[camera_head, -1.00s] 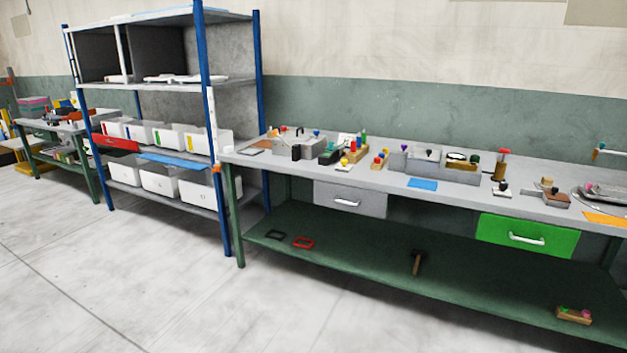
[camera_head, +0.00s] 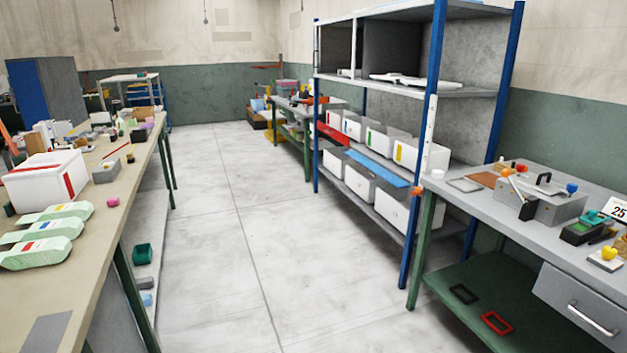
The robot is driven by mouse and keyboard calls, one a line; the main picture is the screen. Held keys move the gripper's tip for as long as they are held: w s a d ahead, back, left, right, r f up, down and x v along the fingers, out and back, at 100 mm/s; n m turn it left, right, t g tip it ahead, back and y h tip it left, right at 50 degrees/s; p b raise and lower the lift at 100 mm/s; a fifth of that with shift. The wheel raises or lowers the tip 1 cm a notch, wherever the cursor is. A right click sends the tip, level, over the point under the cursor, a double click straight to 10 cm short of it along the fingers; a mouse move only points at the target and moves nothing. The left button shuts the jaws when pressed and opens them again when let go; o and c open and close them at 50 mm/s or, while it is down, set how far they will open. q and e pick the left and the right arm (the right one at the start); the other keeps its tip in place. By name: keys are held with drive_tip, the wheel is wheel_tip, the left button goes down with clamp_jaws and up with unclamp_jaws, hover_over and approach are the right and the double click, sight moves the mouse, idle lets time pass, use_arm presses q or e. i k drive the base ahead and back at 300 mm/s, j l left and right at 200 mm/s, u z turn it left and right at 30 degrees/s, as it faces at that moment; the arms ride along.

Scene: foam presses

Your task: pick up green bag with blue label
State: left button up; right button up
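Three pale green bags lie side by side on the left table. The farthest green bag (camera_head: 62,212) has a small label that appears blue. The middle green bag (camera_head: 48,232) appears to have a yellow label, and the nearest green bag (camera_head: 38,254) a red one. The labels are small, so their colours are hard to be sure of. Neither of my grippers shows in the head view.
The left table (camera_head: 110,222) also holds a white bin (camera_head: 40,182) with a red label, just behind the bags, and a pink item (camera_head: 113,202). A clear floor aisle (camera_head: 220,250) separates it from the blue-post shelf (camera_head: 410,190) and right bench (camera_head: 480,213).

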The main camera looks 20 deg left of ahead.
sight(69, 227)
drive_tip(key=i+j+u, duration=0.2)
drive_tip(key=i+u, duration=1.1)
